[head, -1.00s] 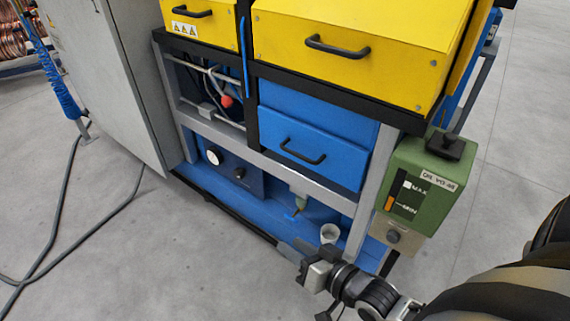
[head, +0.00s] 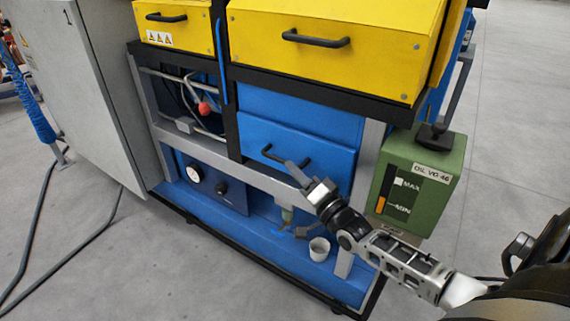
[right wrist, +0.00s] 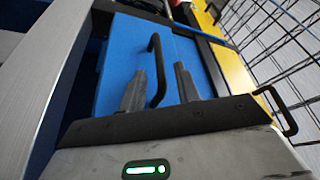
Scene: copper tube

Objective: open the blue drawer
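The blue drawer (head: 325,165) sits below the yellow drawers in the machine frame, with a black bar handle (head: 270,155) on its front. A blue surface shows above the front; I cannot tell whether the drawer stands slightly out. My right gripper (head: 296,200) is at the drawer front, its fingers spread. In the right wrist view, the black handle (right wrist: 154,50) shows between the two grey fingers (right wrist: 158,70), with gaps on both sides. I cannot tell whether the fingertips reach past the handle. My left gripper is not in view.
Yellow drawers (head: 330,65) overhang above the blue one. A green oil box (head: 415,185) stands close to the right of my gripper. A white cup (head: 319,249) sits below on the blue base. A grey cabinet (head: 85,90) is at left. The floor in front is clear, with cables at left.

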